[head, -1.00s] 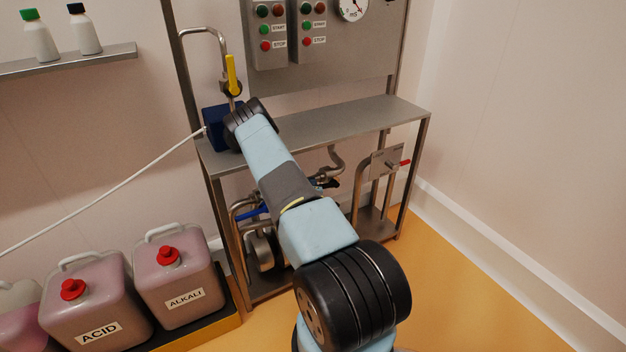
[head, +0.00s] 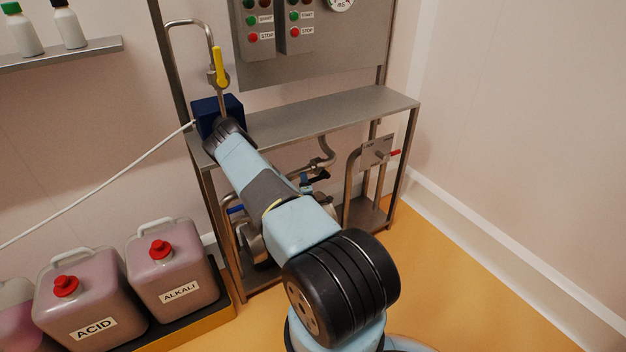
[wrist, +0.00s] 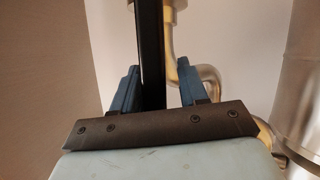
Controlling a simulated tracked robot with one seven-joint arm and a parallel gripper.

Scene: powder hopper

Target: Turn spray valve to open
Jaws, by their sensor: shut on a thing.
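A black lever handle (wrist: 152,50) stands upright between the blue fingers of my gripper (wrist: 153,88) in the wrist view. My gripper is shut on this handle. In the head view a black handle (head: 319,178) shows beside my arm, low on the pipework under the steel shelf, with a small blue piece next to it. My arm hides most of the gripper and the valve body there. No label naming the spray valve is readable.
A yellow-handled valve (head: 219,66) and a dark blue box (head: 206,107) are above, at the steel shelf (head: 330,112). A red-handled valve (head: 394,153) is at right. ACID (head: 70,298) and ALKALI (head: 170,268) canisters stand at left. Floor at right is clear.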

